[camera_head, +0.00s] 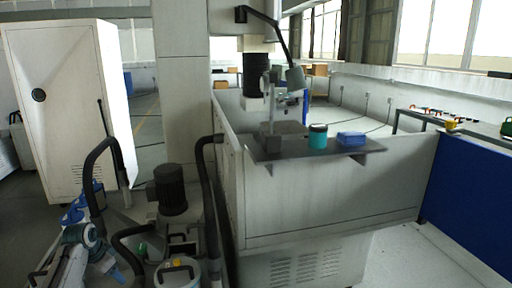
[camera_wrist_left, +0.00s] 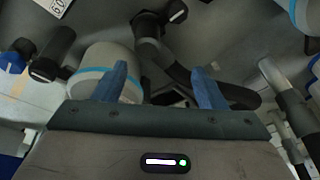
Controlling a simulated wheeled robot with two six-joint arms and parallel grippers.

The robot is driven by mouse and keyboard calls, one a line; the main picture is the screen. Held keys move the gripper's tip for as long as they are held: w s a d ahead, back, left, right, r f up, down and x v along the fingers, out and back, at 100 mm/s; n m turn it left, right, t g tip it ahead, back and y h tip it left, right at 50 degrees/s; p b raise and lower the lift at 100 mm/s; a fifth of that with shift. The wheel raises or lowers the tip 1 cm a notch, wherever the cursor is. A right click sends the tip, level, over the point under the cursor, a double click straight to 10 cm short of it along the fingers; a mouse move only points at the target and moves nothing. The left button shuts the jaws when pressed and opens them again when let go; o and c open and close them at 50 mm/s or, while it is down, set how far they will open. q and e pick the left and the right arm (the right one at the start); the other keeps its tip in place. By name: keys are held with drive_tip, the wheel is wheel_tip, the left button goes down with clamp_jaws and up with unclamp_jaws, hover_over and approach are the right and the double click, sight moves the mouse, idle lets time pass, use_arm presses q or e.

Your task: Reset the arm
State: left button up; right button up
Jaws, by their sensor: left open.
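My left arm (camera_head: 72,252) comes in at the lower left of the head view, beside a black hose. Its gripper fingers are hard to make out there. In the left wrist view the two blue fingers of my left gripper (camera_wrist_left: 160,76) stand wide apart with nothing held between them. A grey-white rounded body with a blue band (camera_wrist_left: 100,68) and a black hose (camera_wrist_left: 172,58) show behind them. My right arm and gripper are in neither view.
A white machine tank (camera_head: 330,195) fills the middle; its ledge carries a teal cup (camera_head: 318,137) and a blue box (camera_head: 351,138). A dark motor (camera_head: 170,190) and black hoses (camera_head: 208,195) stand near my left arm. A white cabinet (camera_head: 65,110) is behind. Floor at right (camera_head: 410,250) is clear.

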use_arm(q)
drive_tip(key=s+d+f+n+y, duration=0.1)
drive_tip(key=s+d+f, duration=0.5)
drive_tip(key=s, duration=0.4)
drive_tip(key=s+d+f, duration=0.6)
drive_tip(key=s, duration=0.4)
drive_tip(key=s+d+r+n+y, duration=0.1)
drive_tip(key=s+d+r+n, duration=0.15)
drive_tip(key=s, duration=0.95)
drive_tip(key=s+d+r+n, duration=0.2)
drive_tip(key=s+d+r, duration=0.2)
drive_tip(key=s, duration=0.7)
wheel_tip(320, 180, down, 30)
drive_tip(key=a+b, duration=0.2)
drive_tip(key=s+a+f+g+b, duration=0.1)
drive_tip(key=s+f, duration=0.4)
drive_tip(key=f, duration=0.4)
drive_tip(key=s+f+b, duration=0.1)
drive_tip(key=s+f, duration=0.5)
drive_tip(key=f, duration=0.4)
drive_tip(key=shift+s+a+f+g, duration=0.15)
drive_tip(key=shift+a+f+g, duration=0.15)
drive_tip(key=shift+a+g, duration=0.1)
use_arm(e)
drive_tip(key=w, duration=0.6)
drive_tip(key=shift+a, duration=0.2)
